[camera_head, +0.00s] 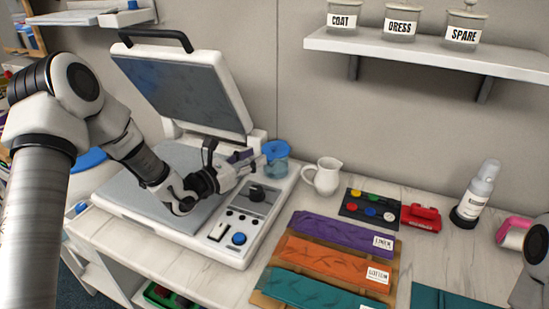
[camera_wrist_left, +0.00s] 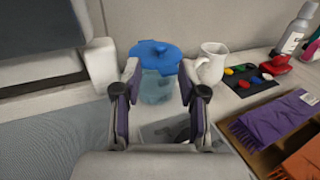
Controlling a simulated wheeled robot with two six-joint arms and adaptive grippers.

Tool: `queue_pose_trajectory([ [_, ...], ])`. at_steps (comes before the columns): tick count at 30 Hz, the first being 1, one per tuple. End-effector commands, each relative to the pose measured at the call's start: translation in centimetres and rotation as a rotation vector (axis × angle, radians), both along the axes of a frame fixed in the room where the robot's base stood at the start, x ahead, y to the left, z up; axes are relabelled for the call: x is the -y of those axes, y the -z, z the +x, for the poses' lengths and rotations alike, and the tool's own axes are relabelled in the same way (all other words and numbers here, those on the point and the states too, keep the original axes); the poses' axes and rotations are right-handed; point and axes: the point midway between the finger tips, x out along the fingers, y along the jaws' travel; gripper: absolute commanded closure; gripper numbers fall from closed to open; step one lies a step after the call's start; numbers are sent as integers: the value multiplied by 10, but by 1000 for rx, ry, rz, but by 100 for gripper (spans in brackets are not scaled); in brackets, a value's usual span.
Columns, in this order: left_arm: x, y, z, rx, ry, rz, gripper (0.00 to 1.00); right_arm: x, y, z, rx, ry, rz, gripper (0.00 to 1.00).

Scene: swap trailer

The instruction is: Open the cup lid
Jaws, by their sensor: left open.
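A translucent blue cup (camera_head: 277,168) with a blue lid (camera_head: 276,148) on top stands at the back right corner of the press, near the wall. In the left wrist view, the lid (camera_wrist_left: 155,54) has a small knob and sits over the cup (camera_wrist_left: 157,88), between and just beyond my fingers. My left gripper (camera_head: 238,157) is open and empty, just left of the cup and pointing towards it. It also shows in the left wrist view (camera_wrist_left: 158,78) with its fingers spread. I cannot tell whether a fingertip touches the cup. My right gripper is out of view.
The opened heat press (camera_head: 232,243) lies under my left arm, its upper plate raised behind. A white pitcher (camera_head: 324,177) stands close right of the cup.

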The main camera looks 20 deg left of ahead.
Motion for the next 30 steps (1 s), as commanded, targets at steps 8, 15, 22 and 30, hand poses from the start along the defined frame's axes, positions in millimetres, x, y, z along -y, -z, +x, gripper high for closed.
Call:
queue_pose_trajectory([
  [8,16,0,32,1,4,7,59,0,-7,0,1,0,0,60],
  [15,31,1,67,1,2,3,59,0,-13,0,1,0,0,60],
  [22,33,3,71,0,0,0,59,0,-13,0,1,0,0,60],
  [30,32,2,71,0,0,0,100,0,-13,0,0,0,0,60],
])
